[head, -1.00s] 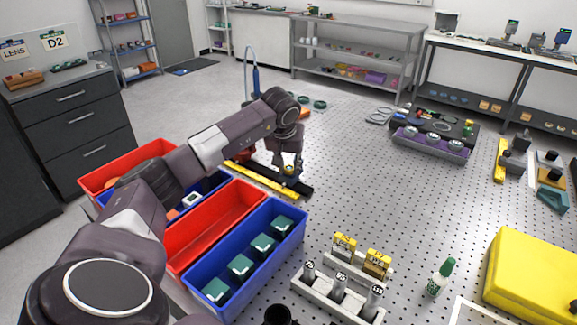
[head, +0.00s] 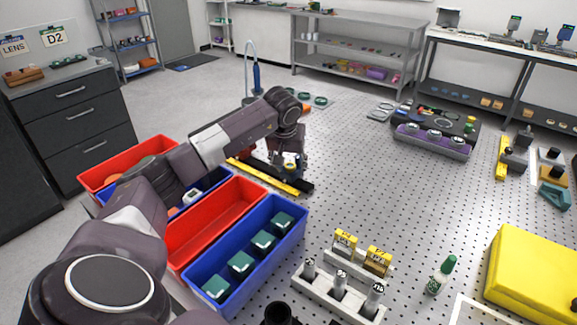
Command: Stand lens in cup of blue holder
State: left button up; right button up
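My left gripper (head: 289,166) reaches down from its arm over the far end of the black and yellow rails, in the middle of the head view. It is small and seen from behind the wrist, so I cannot tell whether its fingers are open or shut, or hold a lens. Small blue patches show at the fingers. I cannot tell whether they belong to the blue holder or to the gripper. No lens stands out clearly near it. Flat green-ringed discs (head: 320,100) lie beyond the arm, possibly lenses. My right gripper is not in view.
A red bin (head: 215,222) and a blue bin (head: 292,236) with several green-topped blocks stand below my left arm. A white rack (head: 350,305) with grey cylinders, a green-capped bottle (head: 441,276) and a yellow case (head: 535,275) are at front right. The perforated table's middle is clear.

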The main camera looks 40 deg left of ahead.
pick_arm(q)
jog(key=v, duration=1.2)
jog(key=shift+a, duration=0.15)
